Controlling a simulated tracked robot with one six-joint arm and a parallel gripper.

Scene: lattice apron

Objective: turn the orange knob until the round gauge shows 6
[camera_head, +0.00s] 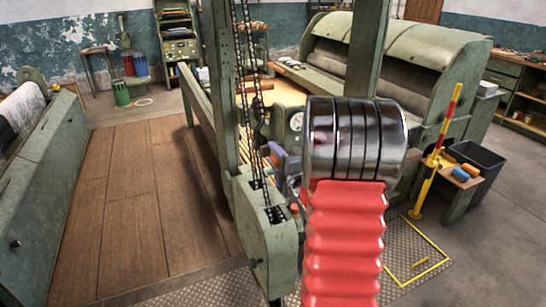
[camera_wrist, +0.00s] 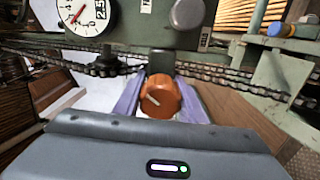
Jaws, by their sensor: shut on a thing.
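The orange knob (camera_wrist: 160,97) is in the middle of the wrist view, with a pale mark on its face that slants down to the right. My gripper (camera_wrist: 159,92) is shut on it, with one purple finger along each side. The round gauge (camera_wrist: 88,12) is at the upper left of the wrist view, its top cut off by the frame. Its red needle points down and left; the figures are too small to read surely. The gauge (camera_head: 297,121) is small in the head view, beside my arm, which hides the knob there.
A chain (camera_wrist: 250,75) runs across behind the knob, and a round grey cap (camera_wrist: 187,14) sits above it. In the head view, chains (camera_head: 250,100) hang by a green post (camera_head: 222,90). A yellow and red pole (camera_head: 437,150) stands at the right. The wooden floor (camera_head: 130,200) at the left is clear.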

